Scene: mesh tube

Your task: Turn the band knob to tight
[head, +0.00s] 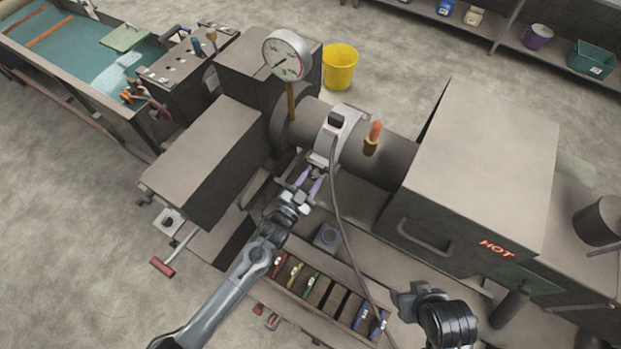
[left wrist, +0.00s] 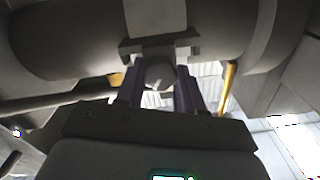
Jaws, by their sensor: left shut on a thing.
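The light grey band (head: 337,128) wraps around the dark horizontal tube (head: 385,158), with a black block on its top and a cable hanging from it. My left gripper (head: 314,178) reaches up to the band's lower front side. In the left wrist view, the grey band knob (left wrist: 159,75) sits between the two purple fingers of my left gripper (left wrist: 160,90), just below the band (left wrist: 155,18). The fingers are shut on the knob. The knob's marking cannot be read. My right arm's end (head: 410,297) is at the lower right, apart from the band; its fingers are unclear.
A dial gauge (head: 287,55) stands on the tube left of the band. An orange-tipped fitting (head: 373,138) rises to its right. A box marked HOT (head: 490,160) stands at right. A tray of coloured parts (head: 325,296) lies below, with the cable crossing it.

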